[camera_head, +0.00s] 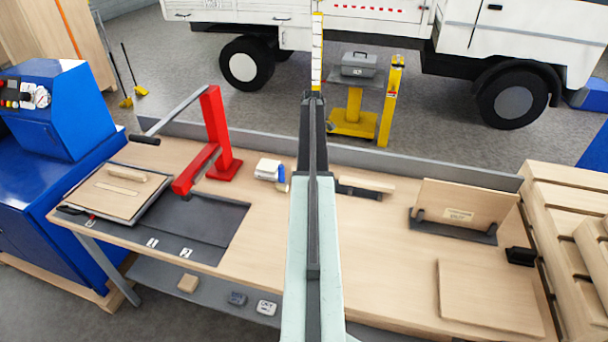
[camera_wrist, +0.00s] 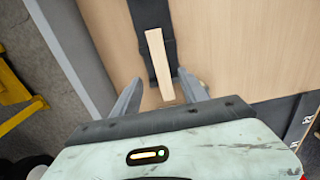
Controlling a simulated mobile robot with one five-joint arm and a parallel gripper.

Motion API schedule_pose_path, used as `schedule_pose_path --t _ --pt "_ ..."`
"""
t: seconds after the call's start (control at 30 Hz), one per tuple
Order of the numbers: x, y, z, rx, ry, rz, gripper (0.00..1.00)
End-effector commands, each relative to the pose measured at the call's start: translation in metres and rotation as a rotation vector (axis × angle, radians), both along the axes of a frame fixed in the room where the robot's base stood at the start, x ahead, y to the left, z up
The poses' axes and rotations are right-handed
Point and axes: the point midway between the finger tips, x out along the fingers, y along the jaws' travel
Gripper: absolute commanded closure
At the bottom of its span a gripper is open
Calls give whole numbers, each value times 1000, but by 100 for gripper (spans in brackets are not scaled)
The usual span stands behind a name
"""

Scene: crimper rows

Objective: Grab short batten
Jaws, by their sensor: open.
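A short pale wood batten (camera_wrist: 158,58) lies along a black holder (camera_wrist: 146,18) on the bench in the wrist view. My gripper (camera_wrist: 160,80) is open, with one finger on each side of the batten's near end. I cannot tell how high the fingers are above the bench. In the head view, a similar pale batten (camera_head: 367,184) lies at a black holder (camera_head: 358,192) just right of my arm. My fingers cannot be made out in the head view.
A wooden panel (camera_head: 456,208) stands in a black rack to the right. A red press (camera_head: 216,140) stands left, near a board (camera_head: 105,196) carrying pale strips. A grey rail (camera_head: 430,170) runs along the bench's back edge. Bare bench lies right of centre.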

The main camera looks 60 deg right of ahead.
Motion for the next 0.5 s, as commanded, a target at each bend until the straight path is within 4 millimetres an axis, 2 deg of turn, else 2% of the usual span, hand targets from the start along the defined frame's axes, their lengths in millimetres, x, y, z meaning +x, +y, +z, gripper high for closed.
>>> schedule_pose_path --t 0.03,0.1,0.3,0.5 --pt "1 1 -13 0 0 1 49" --pt "2 2 -22 0 0 2 49" --pt "4 3 -24 0 0 4 49" --pt "7 6 -55 0 0 5 49"
